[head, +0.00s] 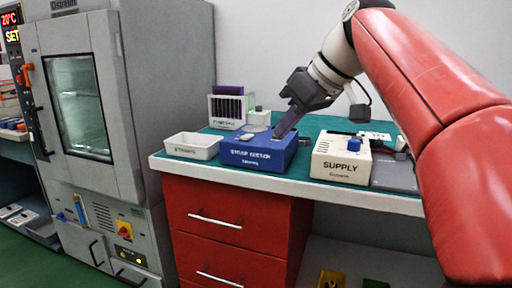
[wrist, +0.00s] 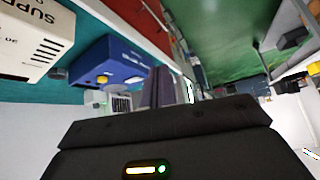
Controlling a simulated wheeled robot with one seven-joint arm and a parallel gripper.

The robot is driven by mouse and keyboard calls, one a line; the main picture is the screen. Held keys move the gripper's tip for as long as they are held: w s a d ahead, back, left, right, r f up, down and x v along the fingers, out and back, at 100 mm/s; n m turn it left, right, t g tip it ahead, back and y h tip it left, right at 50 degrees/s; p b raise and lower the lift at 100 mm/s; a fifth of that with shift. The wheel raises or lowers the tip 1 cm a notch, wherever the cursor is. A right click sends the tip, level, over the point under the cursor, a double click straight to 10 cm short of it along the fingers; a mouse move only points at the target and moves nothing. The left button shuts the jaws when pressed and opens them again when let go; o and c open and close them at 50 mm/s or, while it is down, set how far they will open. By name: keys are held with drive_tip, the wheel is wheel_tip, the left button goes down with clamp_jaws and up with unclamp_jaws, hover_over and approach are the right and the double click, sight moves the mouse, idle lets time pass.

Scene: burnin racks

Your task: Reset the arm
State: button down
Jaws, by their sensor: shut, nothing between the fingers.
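My arm is red and white and reaches in from the right in the head view. My gripper (head: 281,132) points down and to the left. Its fingertips are at the top of the blue box (head: 258,155), and I cannot tell if they touch it. The fingers are together with nothing seen between them. In the wrist view the dark gripper body fills the bottom, and its fingers (wrist: 160,88) show beside the blue box (wrist: 112,62).
On the teal bench top (head: 308,134) stand a white tray (head: 193,146), a rack with purple tops (head: 228,108) and a cream SUPPLY box (head: 340,160). A grey chamber (head: 85,100) stands at the left. Red drawers (head: 230,215) are below.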

drive_tip(key=s+d+f+m+h, duration=0.2)
drive_tip(key=s+f, duration=0.4)
drive_tip(key=f, duration=0.4)
drive_tip(key=s+d+f+m+h, duration=0.2)
drive_tip(key=s+d+f+m, duration=0.2)
drive_tip(key=s+f, duration=0.3)
drive_tip(key=s+d+f+m+t+h, duration=0.1)
drive_tip(key=s+d+f+m+h, duration=0.1)
drive_tip(key=s+f, duration=0.5)
wheel_tip(320, 180, down, 6)
drive_tip(key=shift+d+r+m, duration=0.1)
drive_tip(key=shift+d+m, duration=0.75)
drive_tip(key=shift+m, duration=0.05)
